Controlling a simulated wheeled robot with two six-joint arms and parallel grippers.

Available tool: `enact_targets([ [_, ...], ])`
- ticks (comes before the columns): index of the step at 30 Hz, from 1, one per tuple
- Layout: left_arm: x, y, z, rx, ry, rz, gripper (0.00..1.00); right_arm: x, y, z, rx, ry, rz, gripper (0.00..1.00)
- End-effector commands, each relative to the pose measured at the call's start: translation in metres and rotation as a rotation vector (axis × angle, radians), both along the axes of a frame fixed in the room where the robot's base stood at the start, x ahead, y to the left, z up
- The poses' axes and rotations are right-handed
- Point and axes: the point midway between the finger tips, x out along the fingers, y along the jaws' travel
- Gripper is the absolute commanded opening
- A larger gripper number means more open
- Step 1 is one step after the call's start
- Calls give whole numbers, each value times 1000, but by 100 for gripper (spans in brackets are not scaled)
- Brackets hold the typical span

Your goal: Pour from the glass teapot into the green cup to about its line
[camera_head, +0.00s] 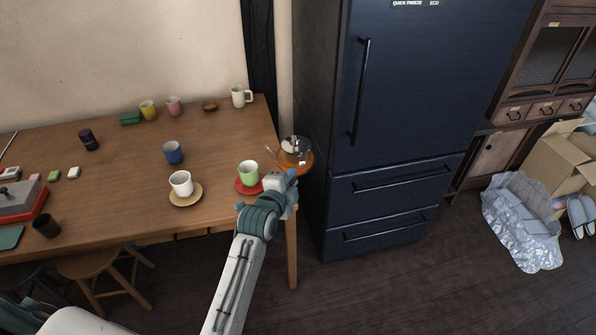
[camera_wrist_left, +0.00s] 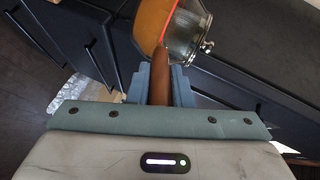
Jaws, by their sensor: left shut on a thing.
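The glass teapot (camera_head: 295,150) has a clear upper part and lid with amber liquid below. It is held in the air off the table's right edge, in front of the fridge, looking near upright with its spout toward the left. My left gripper (camera_head: 291,181) is shut on its brown handle (camera_wrist_left: 160,88); the teapot body (camera_wrist_left: 186,32) also shows in the left wrist view, with a red line on it. The green cup (camera_head: 249,174) stands upright on a red saucer (camera_head: 241,188) near the table's right edge, left of the teapot and apart from it. Its line and contents are too small to tell. My right gripper is out of view.
A white cup (camera_head: 181,184) on a tan saucer (camera_head: 186,199) and a blue cup (camera_head: 173,152) stand left of the green cup. A white mug (camera_head: 240,97) is at the back corner of the wooden table (camera_head: 120,180). The dark fridge (camera_head: 400,90) stands close on the right.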

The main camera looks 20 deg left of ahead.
Motion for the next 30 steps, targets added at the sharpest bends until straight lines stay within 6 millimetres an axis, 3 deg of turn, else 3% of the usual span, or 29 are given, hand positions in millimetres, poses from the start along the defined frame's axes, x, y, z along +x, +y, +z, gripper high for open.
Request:
enact_targets([
  [1,8,3,1,3,-1,-1,0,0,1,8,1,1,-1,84],
  [7,18,10,-11,-7,-4,-2,0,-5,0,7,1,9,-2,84],
  [22,10,55,-37,-181,-37,-3,0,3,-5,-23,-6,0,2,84],
  [30,10,54,-32,-189,-39,-3,0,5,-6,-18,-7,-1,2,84],
])
